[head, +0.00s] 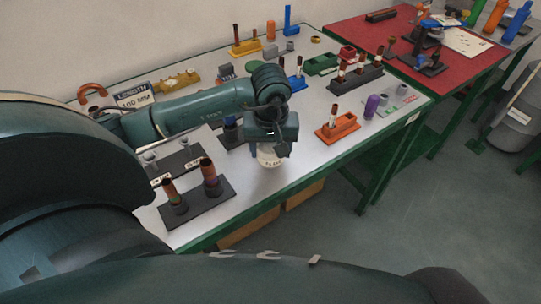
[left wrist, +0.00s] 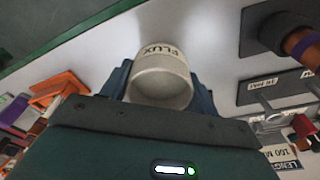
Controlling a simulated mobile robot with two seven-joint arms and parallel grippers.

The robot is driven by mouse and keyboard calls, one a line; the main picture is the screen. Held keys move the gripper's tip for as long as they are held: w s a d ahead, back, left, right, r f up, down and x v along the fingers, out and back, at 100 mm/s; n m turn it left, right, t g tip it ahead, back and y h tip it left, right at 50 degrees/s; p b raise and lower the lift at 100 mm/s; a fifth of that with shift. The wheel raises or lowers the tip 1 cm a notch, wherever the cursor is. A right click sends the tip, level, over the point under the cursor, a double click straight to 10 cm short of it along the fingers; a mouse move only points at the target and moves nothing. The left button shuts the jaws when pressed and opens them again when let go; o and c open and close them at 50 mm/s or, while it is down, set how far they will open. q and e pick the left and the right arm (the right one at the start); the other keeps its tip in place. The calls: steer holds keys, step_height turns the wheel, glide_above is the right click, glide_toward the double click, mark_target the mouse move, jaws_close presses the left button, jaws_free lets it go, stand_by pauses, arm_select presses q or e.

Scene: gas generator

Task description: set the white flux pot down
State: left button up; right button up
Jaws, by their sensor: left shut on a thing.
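The white flux pot (left wrist: 160,75) is a small round cup with FLUX lettered on its side. In the left wrist view it sits between the two blue fingers of my left gripper (left wrist: 160,88), which is shut on it. In the head view the left gripper (head: 270,146) points down over the white bench top, and the pot (head: 269,157) shows below it near the front edge. I cannot tell whether the pot's base touches the bench. My right gripper is not in view.
A black stand with two brown-topped posts (head: 227,190) stands at the front left. An orange holder (head: 338,128) stands to the right. Bare white bench top (head: 300,155) lies right of the pot. The green front edge (head: 285,185) is close. A red mat (head: 350,32) lies farther back.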

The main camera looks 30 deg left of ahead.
mark_target(271, 152)
arm_select(q)
step_height(271, 152, down, 3)
steer(key=shift+f, duration=0.1)
steer(key=shift+f, duration=0.25)
steer(key=o, duration=1.1)
steer(key=shift+r, duration=0.1)
steer(key=shift+c, duration=0.2)
steer(key=shift+r, duration=0.2)
steer(key=r, duration=0.4)
steer(key=s+r, duration=0.1)
steer(key=r, duration=0.7)
steer(key=shift+s+d+b, duration=0.15)
steer(key=shift+d+b, duration=0.15)
steer(key=shift+d, duration=0.1)
